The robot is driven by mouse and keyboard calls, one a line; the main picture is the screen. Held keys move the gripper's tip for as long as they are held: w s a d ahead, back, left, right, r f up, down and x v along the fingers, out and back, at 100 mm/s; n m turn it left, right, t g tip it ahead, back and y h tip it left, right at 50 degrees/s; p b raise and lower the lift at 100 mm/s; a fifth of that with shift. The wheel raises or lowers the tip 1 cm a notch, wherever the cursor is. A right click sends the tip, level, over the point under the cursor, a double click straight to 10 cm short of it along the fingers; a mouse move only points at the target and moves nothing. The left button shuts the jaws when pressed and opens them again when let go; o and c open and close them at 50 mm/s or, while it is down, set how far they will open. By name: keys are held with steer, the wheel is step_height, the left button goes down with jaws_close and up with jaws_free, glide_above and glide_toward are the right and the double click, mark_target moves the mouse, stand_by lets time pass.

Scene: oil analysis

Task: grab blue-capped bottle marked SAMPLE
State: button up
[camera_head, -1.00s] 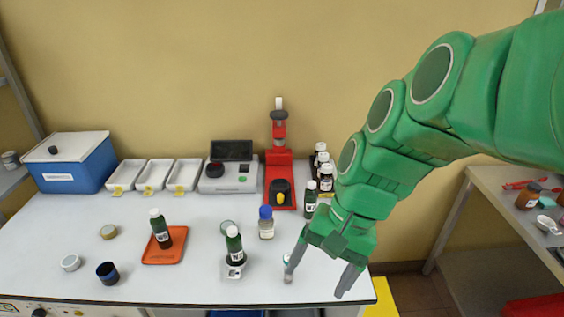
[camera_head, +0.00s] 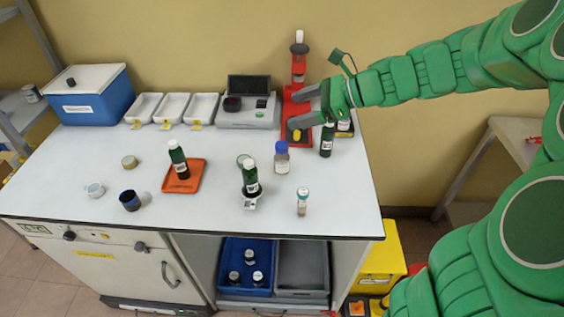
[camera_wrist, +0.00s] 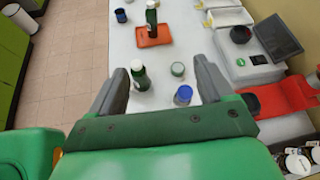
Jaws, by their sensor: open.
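The blue-capped bottle (camera_head: 282,158) is clear with a pale label and stands upright on the white table. Its label text is too small to read. In the wrist view its blue cap (camera_wrist: 184,93) shows just in front of my gripper, near the right finger. My gripper (camera_head: 312,105) is open and empty, above the table to the right of the bottle and farther back, over the red stand. In the wrist view the open fingers (camera_wrist: 163,82) frame a green white-capped bottle and the blue cap at a distance.
A green bottle (camera_head: 250,177) stands on a small white holder left of the blue-capped bottle. A small vial (camera_head: 302,202) stands in front. Another green bottle (camera_head: 326,140) is right, near my gripper. An orange tray (camera_head: 196,178) holds a green bottle.

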steer(key=w+d+f+m+t, duration=0.1)
steer(key=w+d+m+t, duration=0.15)
steer(key=w, duration=0.25)
steer(key=g, duration=0.1)
glide_toward(282, 164)
steer(key=shift+m+y, duration=0.25)
steer(key=shift+y, duration=0.15)
steer(key=w+f, duration=0.1)
steer(key=w+a+f, duration=0.2)
steer(key=shift+f, duration=0.35)
steer(key=shift+x, duration=3.85)
steer(key=shift+w+d+f, duration=0.1)
steer(key=shift+f, duration=0.05)
steer(key=c, duration=1.2)
